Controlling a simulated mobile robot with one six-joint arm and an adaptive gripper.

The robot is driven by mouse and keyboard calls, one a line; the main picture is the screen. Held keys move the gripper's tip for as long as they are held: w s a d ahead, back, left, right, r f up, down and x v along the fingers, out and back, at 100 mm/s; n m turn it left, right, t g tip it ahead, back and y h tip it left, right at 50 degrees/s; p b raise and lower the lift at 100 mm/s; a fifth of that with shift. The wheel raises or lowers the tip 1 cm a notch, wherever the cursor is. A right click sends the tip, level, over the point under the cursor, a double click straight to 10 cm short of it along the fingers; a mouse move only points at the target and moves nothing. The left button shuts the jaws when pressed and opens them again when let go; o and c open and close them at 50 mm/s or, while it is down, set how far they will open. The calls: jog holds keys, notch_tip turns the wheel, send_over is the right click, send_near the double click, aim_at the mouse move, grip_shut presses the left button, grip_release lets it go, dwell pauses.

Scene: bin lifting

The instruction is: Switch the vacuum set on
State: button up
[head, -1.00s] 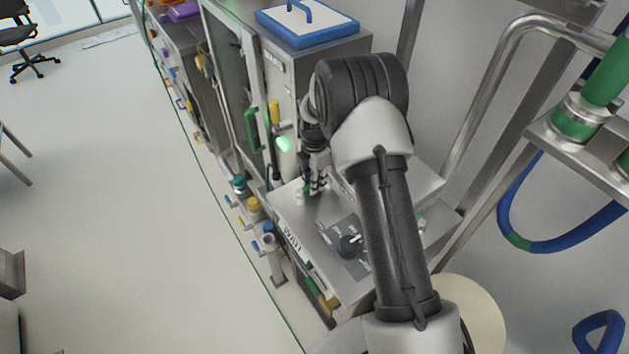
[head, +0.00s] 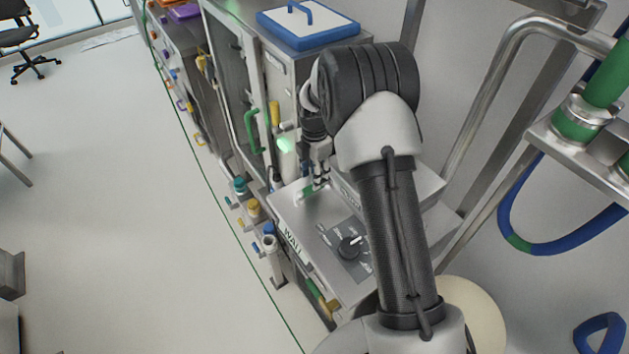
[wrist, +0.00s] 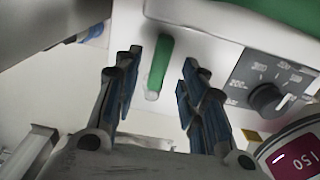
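The vacuum set is a steel box (head: 318,222) with a black dial knob (head: 349,247) on a grey marked panel; the knob also shows at the right of the wrist view (wrist: 266,97). A short green lever with a pale end (wrist: 161,63) stands on the box's pale face in the wrist view. In the head view a small green part (head: 306,193) shows by my fingertips. My gripper (wrist: 158,88) is open, its blue-padded fingers apart on either side of the lever in the picture. I cannot tell whether they touch it. My arm hides part of the box's right side.
A steel cabinet with a green handle (head: 253,130) stands just behind the box, with a blue-rimmed tray (head: 307,24) on top. Steel rails and a blue hose (head: 560,240) are at the right. Open floor lies left.

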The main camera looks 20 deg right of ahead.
notch_tip(320, 180, up, 8)
dwell(0.5)
